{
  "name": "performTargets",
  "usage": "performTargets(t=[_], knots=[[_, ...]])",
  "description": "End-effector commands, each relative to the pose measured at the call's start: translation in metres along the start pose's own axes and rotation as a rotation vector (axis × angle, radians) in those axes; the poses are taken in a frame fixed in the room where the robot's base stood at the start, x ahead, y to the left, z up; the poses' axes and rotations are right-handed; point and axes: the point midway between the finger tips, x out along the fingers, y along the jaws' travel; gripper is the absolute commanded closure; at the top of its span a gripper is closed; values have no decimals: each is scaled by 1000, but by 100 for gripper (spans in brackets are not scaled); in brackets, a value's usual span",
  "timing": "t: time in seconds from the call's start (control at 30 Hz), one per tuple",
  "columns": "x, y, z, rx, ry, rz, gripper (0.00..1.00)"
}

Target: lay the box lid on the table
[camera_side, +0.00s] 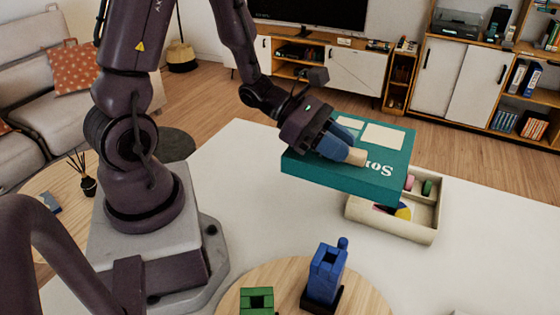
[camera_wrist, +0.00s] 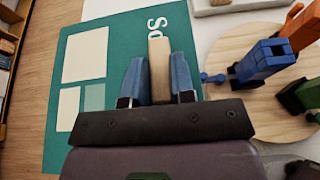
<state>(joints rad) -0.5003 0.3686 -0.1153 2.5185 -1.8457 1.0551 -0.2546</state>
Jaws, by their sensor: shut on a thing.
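The box lid (camera_side: 340,181) is a flat teal panel with pale rectangles and white lettering. It also fills the left of the wrist view (camera_wrist: 122,42). My gripper (camera_side: 345,150), with blue fingers, is shut on the lid's pale wooden handle (camera_wrist: 159,66), one finger on each side. The lid appears held up, roughly level, overlapping the box in the side view. The open pale box (camera_side: 402,232) stands on the white table (camera_side: 235,190). It holds a few coloured pieces; its far left part is hidden by the lid.
A round wooden board (camera_side: 372,300) at the front carries a blue block figure (camera_side: 326,272) and a green one (camera_side: 256,301). An orange figure (camera_wrist: 303,25) shows in the wrist view. Bare tabletop lies left of the lid and between the box and board.

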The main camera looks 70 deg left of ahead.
Motion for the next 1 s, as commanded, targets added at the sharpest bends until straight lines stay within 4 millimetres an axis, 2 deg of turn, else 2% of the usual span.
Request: performTargets(t=[0.1, 0.3, 0.8, 1.0], knots=[[-12, 1, 31, 16, -5, 5, 100], [-30, 0, 73, 13, -3, 4, 100], [-62, 0, 150, 8, -2, 2, 100], [-58, -8, 127, 58, 2, -156, 100]])
